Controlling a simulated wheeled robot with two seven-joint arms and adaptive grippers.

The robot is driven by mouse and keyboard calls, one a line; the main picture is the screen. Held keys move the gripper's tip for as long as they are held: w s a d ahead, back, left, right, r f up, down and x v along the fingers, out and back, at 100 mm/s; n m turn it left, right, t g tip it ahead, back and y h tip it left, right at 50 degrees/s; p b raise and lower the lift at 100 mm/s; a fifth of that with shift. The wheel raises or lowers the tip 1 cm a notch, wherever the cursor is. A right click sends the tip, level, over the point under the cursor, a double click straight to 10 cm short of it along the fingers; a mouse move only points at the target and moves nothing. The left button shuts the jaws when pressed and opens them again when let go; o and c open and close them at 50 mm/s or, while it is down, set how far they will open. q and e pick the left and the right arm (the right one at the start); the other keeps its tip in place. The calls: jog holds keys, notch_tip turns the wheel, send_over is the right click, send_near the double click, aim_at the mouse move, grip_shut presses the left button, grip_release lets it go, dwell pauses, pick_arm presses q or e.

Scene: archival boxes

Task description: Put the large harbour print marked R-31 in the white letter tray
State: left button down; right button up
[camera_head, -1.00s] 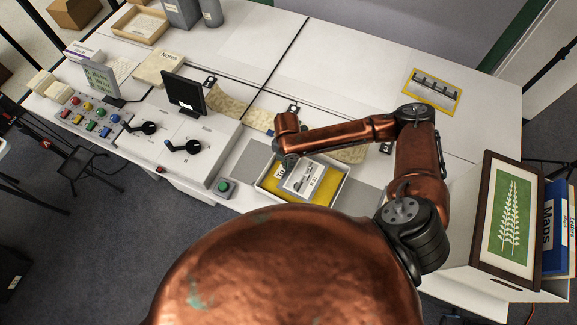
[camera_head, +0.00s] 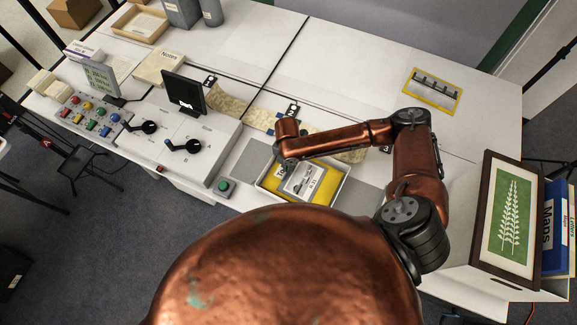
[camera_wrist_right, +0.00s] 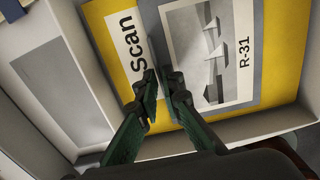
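The harbour print marked R-31 (camera_head: 303,182) is a pale-bordered grey picture of sailing boats. It lies over the yellow floor, marked "Scan", of a white-walled tray (camera_head: 335,193) at the front of the desk. In the right wrist view the print (camera_wrist_right: 210,60) is face up, with the tray wall (camera_wrist_right: 262,124) below it. My right gripper (camera_wrist_right: 161,78) is at the print's left edge, its two green fingers close together with a narrow gap. Whether they pinch the print is unclear. In the head view my arm hides part of the print. My left gripper is out of view.
A beige tray with paper (camera_head: 140,23) stands at the far left. Left of the white-walled tray are a green button (camera_head: 223,187) and a panel with black levers (camera_head: 184,147). A framed leaf picture (camera_head: 508,215) stands at right.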

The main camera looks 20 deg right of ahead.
jog(key=o, duration=0.3)
notch_tip(320, 180, up, 13)
jog(key=shift+r+p, duration=0.15)
jog(key=shift+p, duration=0.3)
dwell(0.4)
